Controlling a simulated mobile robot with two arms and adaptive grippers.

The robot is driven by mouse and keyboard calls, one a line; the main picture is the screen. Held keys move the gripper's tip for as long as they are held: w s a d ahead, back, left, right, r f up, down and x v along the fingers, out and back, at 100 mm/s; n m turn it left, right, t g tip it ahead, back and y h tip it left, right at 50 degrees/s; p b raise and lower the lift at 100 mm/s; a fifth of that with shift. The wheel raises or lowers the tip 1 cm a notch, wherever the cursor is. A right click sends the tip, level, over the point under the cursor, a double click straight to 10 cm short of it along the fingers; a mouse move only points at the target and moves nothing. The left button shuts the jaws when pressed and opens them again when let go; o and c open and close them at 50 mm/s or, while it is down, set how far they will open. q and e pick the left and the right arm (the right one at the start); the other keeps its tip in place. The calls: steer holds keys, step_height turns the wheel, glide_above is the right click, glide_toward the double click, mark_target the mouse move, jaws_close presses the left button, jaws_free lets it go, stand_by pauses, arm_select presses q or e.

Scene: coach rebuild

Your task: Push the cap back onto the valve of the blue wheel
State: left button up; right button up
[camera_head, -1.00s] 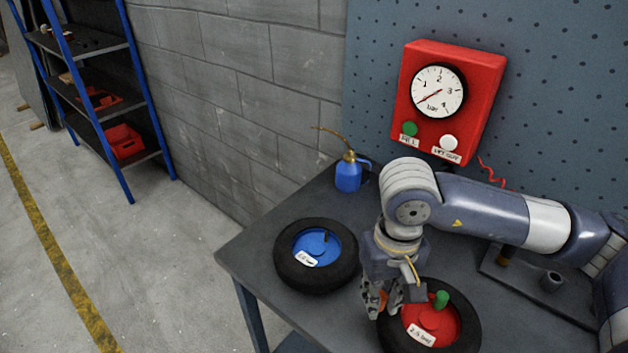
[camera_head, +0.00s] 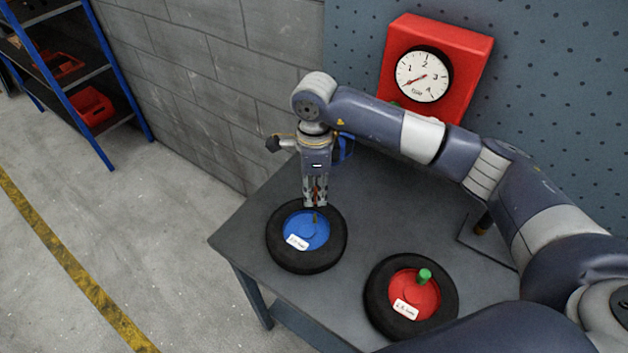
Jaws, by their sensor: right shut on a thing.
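The blue wheel (camera_head: 306,232), a black tyre with a blue hub and a white label, lies flat on the workbench. Its short dark valve (camera_head: 315,218) stands up from the hub. My right gripper (camera_head: 315,203) points down over the far part of this wheel, close to the valve. It is shut on a small reddish-orange piece, seemingly the cap (camera_head: 317,190), mostly hidden between the fingers. I cannot tell whether the cap touches the valve. My left gripper is not in view.
The red wheel (camera_head: 416,295), with a green cap (camera_head: 424,276) on its valve, lies to the right on the workbench (camera_head: 375,205). A blue oil can (camera_head: 346,150) is partly hidden behind my wrist. A red gauge box (camera_head: 465,75) hangs on the pegboard.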

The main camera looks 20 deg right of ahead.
steer(key=shift+f+m, duration=0.1)
steer(key=shift+m, duration=0.2)
step_height(320, 180, down, 2)
steer(key=shift+f+b, duration=0.2)
steer(key=shift+b, duration=0.45)
steer(key=shift+f, duration=0.4)
steer(key=shift+s+f+b, duration=0.1)
steer(key=shift+f+b, duration=0.35)
steer(key=shift+f, duration=0.25)
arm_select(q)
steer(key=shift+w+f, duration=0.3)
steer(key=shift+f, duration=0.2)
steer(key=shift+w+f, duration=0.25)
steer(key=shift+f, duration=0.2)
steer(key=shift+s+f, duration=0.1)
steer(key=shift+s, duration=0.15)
arm_select(e)
steer(key=shift+f, duration=0.1)
